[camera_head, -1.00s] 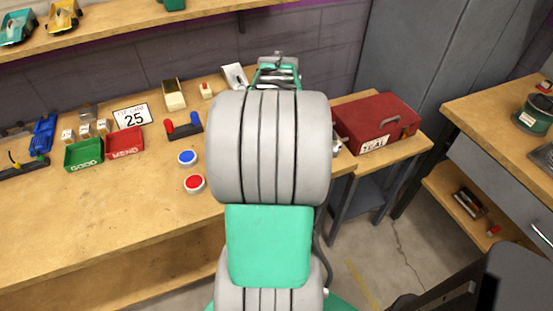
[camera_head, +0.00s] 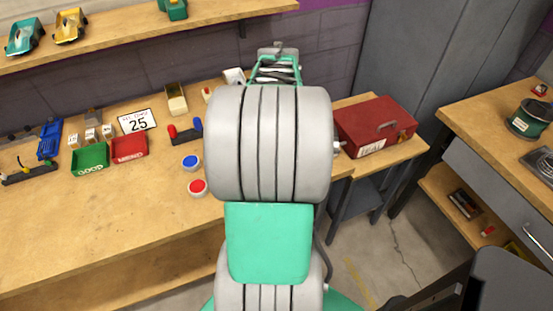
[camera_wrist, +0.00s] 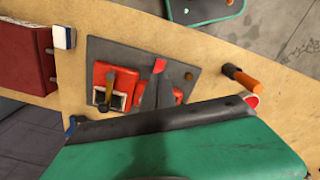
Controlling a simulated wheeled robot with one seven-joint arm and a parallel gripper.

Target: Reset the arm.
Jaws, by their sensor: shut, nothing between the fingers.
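In the head view my arm rises through the middle of the picture, with my gripper (camera_head: 277,52) at its far top end, mostly hidden by my arm links. In the wrist view my gripper (camera_wrist: 158,72) shows as a dark wedge of fingers held together, with nothing between them. It is over a grey plate (camera_wrist: 182,63) carrying red parts and a small lever (camera_wrist: 108,95). I cannot tell whether the fingers touch the plate.
The workbench (camera_head: 120,215) holds a green bin (camera_head: 90,158), a red bin (camera_head: 129,148), a blue button (camera_head: 190,162) and a red button (camera_head: 198,187). A red toolbox (camera_head: 374,127) stands to the right. An orange-handled thing (camera_wrist: 242,78) is beside the plate.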

